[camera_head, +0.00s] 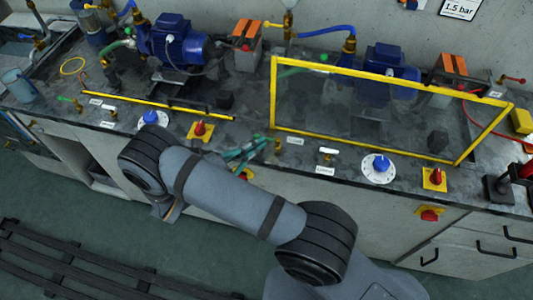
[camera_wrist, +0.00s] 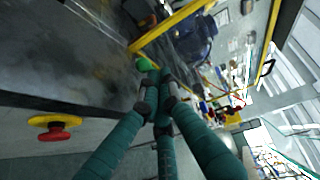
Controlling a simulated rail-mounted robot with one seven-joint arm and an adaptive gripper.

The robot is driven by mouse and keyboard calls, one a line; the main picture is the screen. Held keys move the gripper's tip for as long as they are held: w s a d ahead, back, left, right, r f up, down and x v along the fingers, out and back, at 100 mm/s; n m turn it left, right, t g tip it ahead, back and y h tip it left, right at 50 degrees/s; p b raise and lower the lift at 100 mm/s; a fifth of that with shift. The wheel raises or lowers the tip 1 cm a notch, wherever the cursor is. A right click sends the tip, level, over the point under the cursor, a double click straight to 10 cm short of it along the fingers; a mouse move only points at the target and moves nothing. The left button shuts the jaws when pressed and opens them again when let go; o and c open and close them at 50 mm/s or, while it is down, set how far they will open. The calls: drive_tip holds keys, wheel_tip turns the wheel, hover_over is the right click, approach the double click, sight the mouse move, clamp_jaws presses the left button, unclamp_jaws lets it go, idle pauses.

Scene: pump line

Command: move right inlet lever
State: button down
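My gripper (camera_head: 262,143) has teal fingers and is at the front of the bench, left of the right pump's clear guard. In the wrist view the fingers of my gripper (camera_wrist: 157,82) run together with their tips close to each other, and nothing shows held between them. The right inlet lever, with a green end (camera_wrist: 145,64), is just beyond the fingertips. I cannot tell whether they touch it. In the head view the fingers largely hide the lever; its brass valve part (camera_head: 278,145) shows beside the tips.
A yellow-framed clear guard (camera_head: 272,100) stands just right of my gripper. A red knob on a yellow plate (camera_head: 200,130) is to the left. A white-handled lever (camera_head: 328,151) and a blue dial (camera_head: 381,163) are to the right. A red emergency button (camera_wrist: 54,134) is on the front panel.

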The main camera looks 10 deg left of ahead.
drive_tip(key=shift+a, duration=0.1)
drive_tip(key=shift+s+r, duration=0.1)
drive_tip(key=shift+s, duration=0.15)
drive_tip(key=v, duration=1.2)
drive_tip(key=shift+s, duration=0.3)
drive_tip(key=c, duration=2.5)
unclamp_jaws()
